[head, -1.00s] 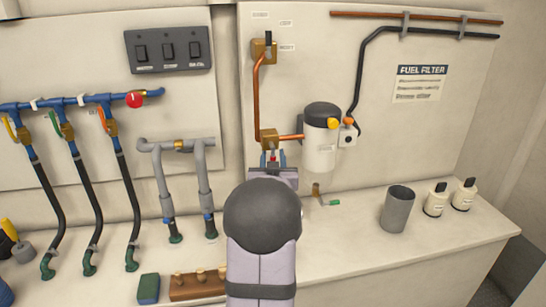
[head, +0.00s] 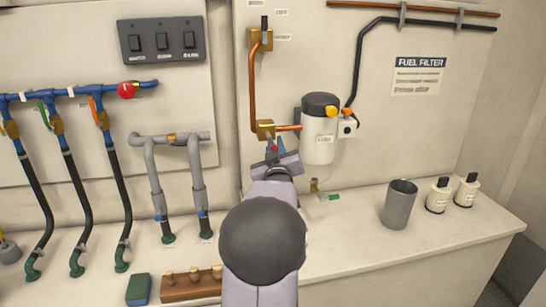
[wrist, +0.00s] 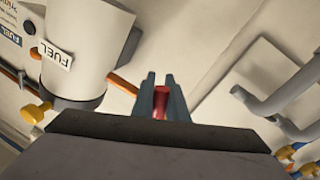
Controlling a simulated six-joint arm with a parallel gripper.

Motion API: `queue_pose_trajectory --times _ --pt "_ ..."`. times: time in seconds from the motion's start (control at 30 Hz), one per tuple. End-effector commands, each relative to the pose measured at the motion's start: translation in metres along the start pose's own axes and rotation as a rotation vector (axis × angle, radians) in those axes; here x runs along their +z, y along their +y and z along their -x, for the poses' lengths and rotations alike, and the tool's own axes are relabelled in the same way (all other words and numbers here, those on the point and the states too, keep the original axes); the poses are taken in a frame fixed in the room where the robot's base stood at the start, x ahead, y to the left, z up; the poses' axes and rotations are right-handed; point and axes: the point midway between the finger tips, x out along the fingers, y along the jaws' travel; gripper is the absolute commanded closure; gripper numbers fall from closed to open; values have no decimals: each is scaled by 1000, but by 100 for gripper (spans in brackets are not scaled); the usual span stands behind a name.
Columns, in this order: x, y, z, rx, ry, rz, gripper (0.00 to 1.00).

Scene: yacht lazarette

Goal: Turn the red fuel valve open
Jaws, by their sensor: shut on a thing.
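The red fuel valve handle (head: 275,148) hangs below a brass valve body (head: 265,130) on the white wall panel, left of the fuel filter. My gripper (head: 276,147) reaches up to it from below and is shut on the handle, its hand tilted in the head view. In the wrist view my gripper's two fingers (wrist: 160,78) stand on either side of the red handle (wrist: 160,102). The handle leans slightly down and to the right in the head view. Much of the handle is hidden by the fingers.
The filter canister (head: 318,145) stands close to the right of the valve. Copper pipe (head: 253,85) rises above it. Grey pipes (head: 172,139) are to the left. A grey cup (head: 399,203) and two white bottles stand on the counter at right.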

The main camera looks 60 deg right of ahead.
Motion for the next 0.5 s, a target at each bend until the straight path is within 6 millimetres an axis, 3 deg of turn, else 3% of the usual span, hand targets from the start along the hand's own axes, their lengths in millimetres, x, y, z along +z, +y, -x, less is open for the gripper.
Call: queue_pose_trajectory --times 0.33,0.37,0.43,0.5 --pt "0 1 0 -1 1 17 100" --pt "0 1 0 -1 1 17 85" --pt "0 1 0 -1 1 17 68" --pt "0 1 0 -1 1 16 68"
